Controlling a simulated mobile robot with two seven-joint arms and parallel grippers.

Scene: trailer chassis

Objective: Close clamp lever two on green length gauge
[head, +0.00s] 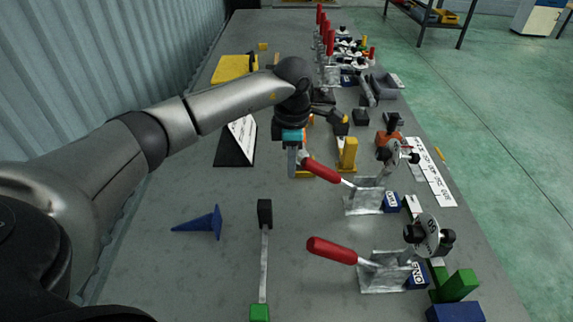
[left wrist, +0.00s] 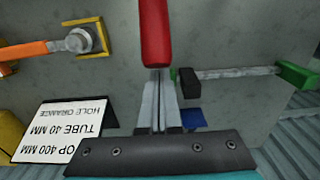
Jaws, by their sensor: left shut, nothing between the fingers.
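Clamp two has a red-handled lever (head: 321,170), a metal bracket (head: 364,197) and a blue tag (head: 391,203). The lever leans out to the left, its red tip low and close to my gripper. My left gripper (head: 292,168) points down, shut and empty, just left of that tip. In the left wrist view the red handle (left wrist: 155,35) lies straight beyond the fingertips (left wrist: 157,75); I cannot tell whether they touch. The length gauge is a thin bar (head: 264,262) with a black end (head: 265,213) and a green end (head: 260,312), lying on the bench. My right gripper is not in view.
Clamp one, with its red lever (head: 332,250), stands nearer. A blue wedge (head: 204,222), a black-and-white sign (head: 240,140) and a yellow block (head: 347,154) stand around. Green blocks (head: 458,286) sit at the right. More red-levered clamps stand farther back.

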